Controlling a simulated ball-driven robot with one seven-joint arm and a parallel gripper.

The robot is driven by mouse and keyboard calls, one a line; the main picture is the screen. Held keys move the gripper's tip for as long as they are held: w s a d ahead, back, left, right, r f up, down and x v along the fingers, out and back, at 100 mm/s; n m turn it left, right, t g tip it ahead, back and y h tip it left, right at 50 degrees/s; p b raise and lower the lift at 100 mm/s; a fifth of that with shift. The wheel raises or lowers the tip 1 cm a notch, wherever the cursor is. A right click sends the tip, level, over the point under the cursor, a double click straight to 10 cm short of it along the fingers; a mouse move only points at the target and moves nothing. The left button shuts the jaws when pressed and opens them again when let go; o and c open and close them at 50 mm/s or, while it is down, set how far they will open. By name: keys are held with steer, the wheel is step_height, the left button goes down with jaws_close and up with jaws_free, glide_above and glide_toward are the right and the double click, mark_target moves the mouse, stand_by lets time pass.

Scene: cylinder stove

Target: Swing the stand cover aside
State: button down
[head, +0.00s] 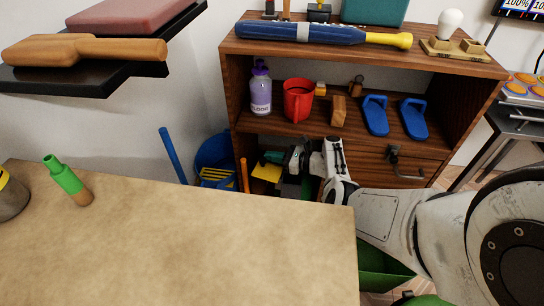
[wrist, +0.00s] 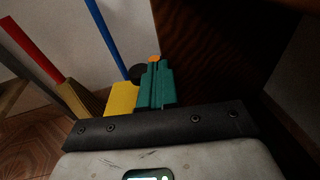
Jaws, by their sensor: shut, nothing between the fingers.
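No thing in either view can be clearly told as the stand cover. My gripper (head: 268,157) reaches leftward in front of the lower left part of the wooden cabinet, past the table's far edge. A yellow flat piece (head: 266,173) shows just below the fingers in the head view. A yellow piece (wrist: 120,98) also lies beside the fingers, on their left, in the wrist view. I cannot tell whether they touch it.
The wooden cabinet (head: 240,87) holds a purple bottle (head: 260,90), red mug (head: 298,100) and blue sandals (head: 376,115). A blue pole (head: 172,155) and orange post (head: 244,175) stand nearby. The tan table (head: 180,250) fills the front, with a green-necked bottle (head: 65,178).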

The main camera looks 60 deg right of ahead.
steer(key=s+d+r+p, duration=0.1)
steer(key=s+p, duration=0.2)
steer(key=s, duration=0.7)
steer(key=shift+s+d+r, duration=0.2)
steer(key=shift+s, duration=0.05)
